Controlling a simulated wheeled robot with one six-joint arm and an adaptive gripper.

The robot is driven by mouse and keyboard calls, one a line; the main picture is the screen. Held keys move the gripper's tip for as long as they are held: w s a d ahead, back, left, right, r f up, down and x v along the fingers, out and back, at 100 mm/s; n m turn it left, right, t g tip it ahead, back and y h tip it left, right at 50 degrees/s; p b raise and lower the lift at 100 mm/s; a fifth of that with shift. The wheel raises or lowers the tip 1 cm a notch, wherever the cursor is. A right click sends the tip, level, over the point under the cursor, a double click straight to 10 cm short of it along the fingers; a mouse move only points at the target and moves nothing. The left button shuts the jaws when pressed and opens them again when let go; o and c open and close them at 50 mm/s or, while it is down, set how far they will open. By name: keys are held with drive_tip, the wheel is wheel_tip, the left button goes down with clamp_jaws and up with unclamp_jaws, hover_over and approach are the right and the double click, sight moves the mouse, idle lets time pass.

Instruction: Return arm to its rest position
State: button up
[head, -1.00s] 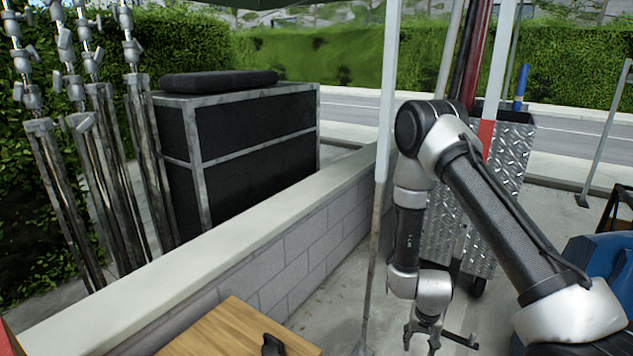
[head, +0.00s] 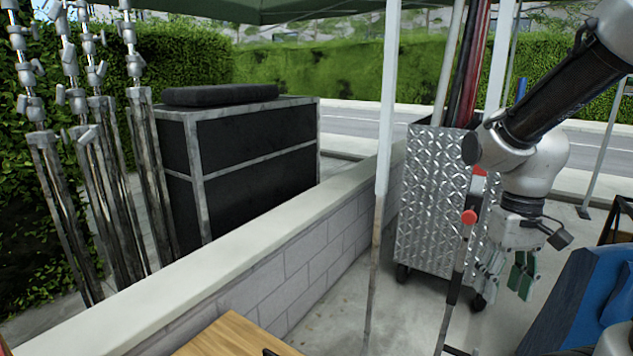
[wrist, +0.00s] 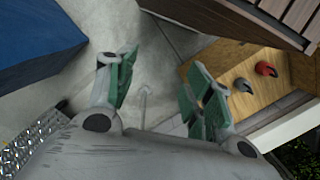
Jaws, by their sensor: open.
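My gripper (head: 507,278) hangs fingers down at the right in the head view, in front of the metal cart. Its green-padded fingers are spread apart with nothing between them. My arm is folded, with its upper link running up to the top right corner. In the wrist view my gripper (wrist: 160,85) also shows open and empty, with grey ground beyond the fingers.
The diamond-plate cart (head: 432,200) stands close to my gripper. A blue object (head: 580,305) is at lower right. A low block wall (head: 290,255), tent pole (head: 388,110) and wooden surface (head: 228,338) are to the left. The wrist view shows red and grey items (wrist: 264,69) on wood.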

drive_tip(key=s+d+r+t, duration=0.1)
drive_tip(key=s+r+t, duration=0.1)
drive_tip(key=r, duration=0.3)
drive_tip(key=s+d+r+t, duration=0.2)
drive_tip(key=r+t, duration=0.1)
drive_tip(key=r, duration=0.3)
drive_tip(key=shift+s+m+t, duration=0.3)
drive_tip(key=shift+t, duration=0.1)
